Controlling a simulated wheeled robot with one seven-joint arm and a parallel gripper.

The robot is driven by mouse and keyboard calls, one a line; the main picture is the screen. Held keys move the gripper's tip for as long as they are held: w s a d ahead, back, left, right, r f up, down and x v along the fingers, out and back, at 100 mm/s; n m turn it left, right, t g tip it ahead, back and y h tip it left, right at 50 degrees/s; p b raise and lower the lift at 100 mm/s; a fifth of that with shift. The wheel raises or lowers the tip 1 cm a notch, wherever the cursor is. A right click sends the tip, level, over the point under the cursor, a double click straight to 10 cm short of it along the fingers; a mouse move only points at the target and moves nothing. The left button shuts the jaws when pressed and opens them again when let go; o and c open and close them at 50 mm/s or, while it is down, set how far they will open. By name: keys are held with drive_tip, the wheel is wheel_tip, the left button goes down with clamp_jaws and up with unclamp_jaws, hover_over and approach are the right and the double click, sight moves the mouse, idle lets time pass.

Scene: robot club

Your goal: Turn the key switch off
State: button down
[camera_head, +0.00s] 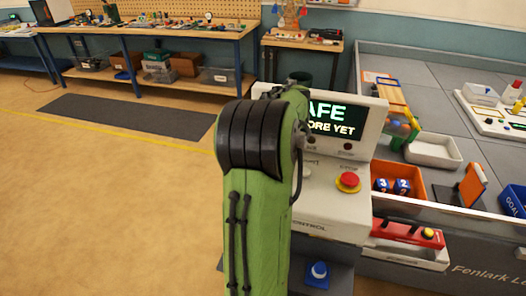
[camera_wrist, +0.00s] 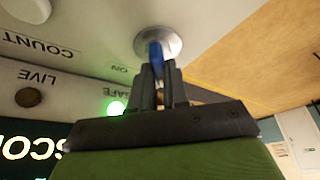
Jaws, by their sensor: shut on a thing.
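The key switch (camera_wrist: 158,43) is a round silver disc on the pale console panel in the wrist view. A blue key (camera_wrist: 155,52) stands out from its middle. My gripper (camera_wrist: 161,75) is shut on the blue key, one dark finger on each side. An "ON" label sits beside the disc. The "SAFE" lamp (camera_wrist: 116,107) glows green and the "LIVE" lamp (camera_wrist: 28,97) is dark. In the head view my arm hides the switch and my gripper. The console screen (camera_head: 335,118) shows large letters ending in "AFE".
A red push button (camera_head: 348,181) is on the console panel, right of my arm. A blue knob (camera_head: 319,270) is on a lower dark shelf. An orange bin (camera_head: 402,183) and a white tray (camera_head: 433,151) stand on the grey table at right. Open floor lies left.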

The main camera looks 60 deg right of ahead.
idle(0.6)
drive_tip(key=c, duration=1.1)
unclamp_jaws()
drive_tip(key=p+v, duration=0.5)
drive_tip(key=v, duration=1)
drive_tip(key=shift+s+a+r, duration=0.1)
drive_tip(key=shift+s+r, duration=0.05)
drive_tip(key=shift+r, duration=0.2)
